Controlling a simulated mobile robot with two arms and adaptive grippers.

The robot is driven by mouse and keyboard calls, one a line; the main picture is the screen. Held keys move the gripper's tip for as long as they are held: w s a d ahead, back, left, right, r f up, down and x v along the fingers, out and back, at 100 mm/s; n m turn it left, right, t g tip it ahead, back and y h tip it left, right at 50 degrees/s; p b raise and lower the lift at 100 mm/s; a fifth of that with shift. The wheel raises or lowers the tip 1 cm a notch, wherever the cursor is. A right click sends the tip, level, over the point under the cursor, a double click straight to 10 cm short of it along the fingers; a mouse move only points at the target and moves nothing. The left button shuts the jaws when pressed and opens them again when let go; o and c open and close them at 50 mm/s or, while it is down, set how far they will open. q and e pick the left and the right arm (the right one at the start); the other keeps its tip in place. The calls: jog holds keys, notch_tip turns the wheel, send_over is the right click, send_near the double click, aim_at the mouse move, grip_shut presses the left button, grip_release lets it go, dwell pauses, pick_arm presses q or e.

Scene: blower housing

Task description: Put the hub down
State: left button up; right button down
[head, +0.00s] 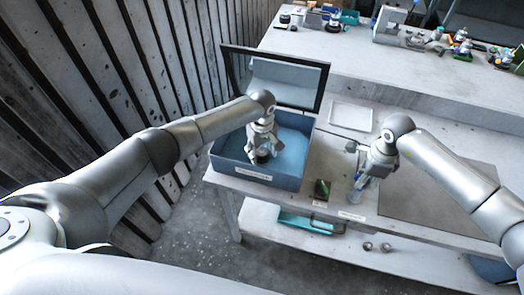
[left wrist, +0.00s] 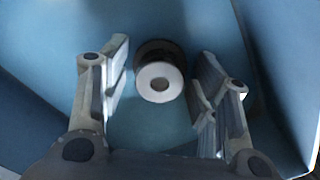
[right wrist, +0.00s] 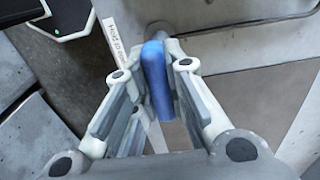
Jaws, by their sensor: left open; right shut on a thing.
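The hub (left wrist: 160,80), a pale disc with a small centre hole over a darker round flange, appears to rest on the floor of the blue bin (head: 226,164). My left gripper (left wrist: 162,92) is open, its fingers on either side of the hub with gaps to it. In the head view my left gripper (head: 262,152) reaches down into the bin and hides most of the hub. My right gripper (head: 364,180) is shut on a blue-handled tool (right wrist: 156,78) above the table's front edge; the tool's far end is hard to make out.
The bin's raised dark-framed lid (head: 276,78) stands behind it. A white tray (head: 351,116) and a grey mat (head: 430,200) lie on the table (head: 335,150). A small dark green item (head: 322,189) is near the front edge. Several parts sit on the back bench.

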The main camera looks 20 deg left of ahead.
aim_at(262, 151)
pick_arm(q)
notch_tip(262, 151, up, 12)
jog(key=shift+r, duration=0.15)
dwell(0.5)
pick_arm(e)
jog(key=shift+r, duration=0.75)
jog(key=shift+w+r, duration=0.35)
jog(key=shift+r, duration=0.5)
pick_arm(q)
jog(key=shift+w+d, duration=0.1)
jog(key=shift+w, duration=0.05)
pick_arm(e)
jog(key=shift+s+r, duration=0.1)
jog(key=shift+r, duration=0.8)
jog(key=c, duration=1.5)
grip_release()
jog(key=shift+s, duration=0.1)
jog(key=shift+o, duration=0.7)
jog(key=shift+f, duration=0.15)
